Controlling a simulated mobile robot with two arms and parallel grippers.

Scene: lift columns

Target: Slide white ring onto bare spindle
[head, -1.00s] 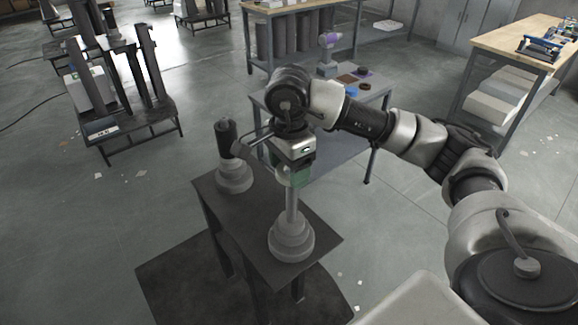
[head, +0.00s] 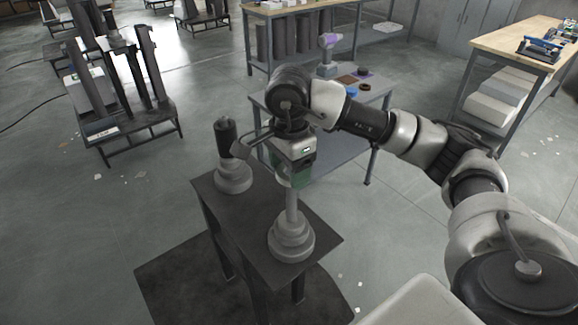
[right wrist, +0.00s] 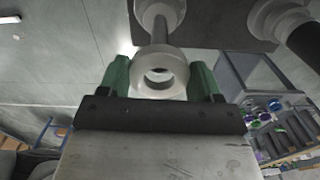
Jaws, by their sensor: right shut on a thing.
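My right gripper (head: 291,181), with green fingers, is shut on the white ring (right wrist: 174,82), as the right wrist view (right wrist: 160,80) shows. The ring is hidden behind the fingers in the head view. The bare spindle (head: 291,206) stands upright on a stepped grey base (head: 291,241) near the table's front corner, directly below the gripper in the picture. In the right wrist view the spindle (right wrist: 159,32) runs from its base to the ring's edge. I cannot tell whether its tip is inside the ring's hole. My left gripper is not in view.
A second stepped base (head: 234,178) with a dark cylinder (head: 226,135) on top stands on the same dark table (head: 257,205), left of my gripper. A blue-grey bench (head: 377,97) with small rings stands behind my right arm.

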